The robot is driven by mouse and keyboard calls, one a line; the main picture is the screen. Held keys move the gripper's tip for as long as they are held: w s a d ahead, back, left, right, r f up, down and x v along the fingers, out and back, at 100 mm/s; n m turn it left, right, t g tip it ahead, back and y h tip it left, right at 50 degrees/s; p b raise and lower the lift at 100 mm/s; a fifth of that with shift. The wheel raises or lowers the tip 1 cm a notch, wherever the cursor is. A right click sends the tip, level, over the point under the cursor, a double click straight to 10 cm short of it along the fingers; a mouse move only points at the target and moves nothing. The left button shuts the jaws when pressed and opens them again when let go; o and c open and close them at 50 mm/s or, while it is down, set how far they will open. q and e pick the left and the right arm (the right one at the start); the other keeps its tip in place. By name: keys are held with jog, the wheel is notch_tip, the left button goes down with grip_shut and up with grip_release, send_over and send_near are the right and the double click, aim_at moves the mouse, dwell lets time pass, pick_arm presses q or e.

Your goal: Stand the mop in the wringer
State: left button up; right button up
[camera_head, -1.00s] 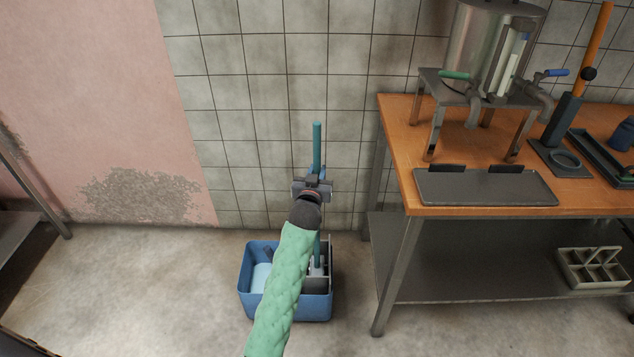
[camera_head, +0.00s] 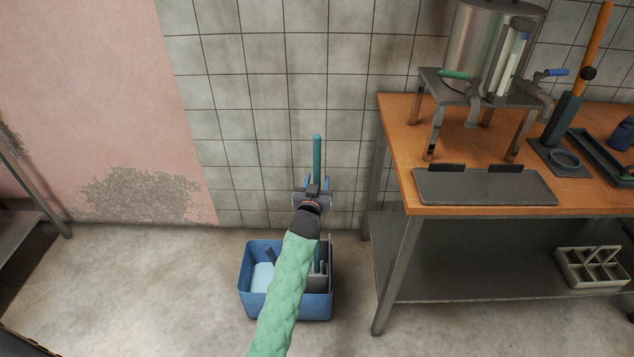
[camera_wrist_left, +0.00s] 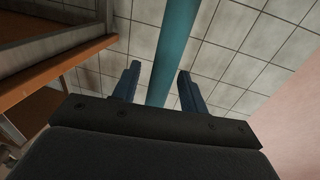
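The mop shows as a teal handle (camera_head: 317,155) standing upright at the blue bucket (camera_head: 303,309). Its lower end goes into the grey wringer (camera_head: 326,283) on the bucket's right side. My arm partly hides the lower handle and the mop's head. My left gripper (camera_head: 316,181) is around the upper handle with its blue fingers spread. In the left wrist view the handle (camera_wrist_left: 174,50) passes between the open fingers (camera_wrist_left: 157,80), with a gap on each side. My right gripper is not in view.
A wooden-topped table (camera_head: 395,130) stands close on the right, with a metal tank (camera_head: 475,45) and a grey tray (camera_head: 485,187) on it. Its lower shelf (camera_head: 450,275) holds a crate (camera_head: 592,268). The tiled wall is behind the bucket. The floor on the left is clear.

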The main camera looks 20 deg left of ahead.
pick_arm(q)
jog(key=shift+r, duration=0.1)
jog(key=shift+s, duration=0.15)
jog(key=s+d+b, duration=0.1)
jog(key=s, duration=1)
jog(key=shift+s+d, duration=0.2)
jog(key=shift+s, duration=0.1)
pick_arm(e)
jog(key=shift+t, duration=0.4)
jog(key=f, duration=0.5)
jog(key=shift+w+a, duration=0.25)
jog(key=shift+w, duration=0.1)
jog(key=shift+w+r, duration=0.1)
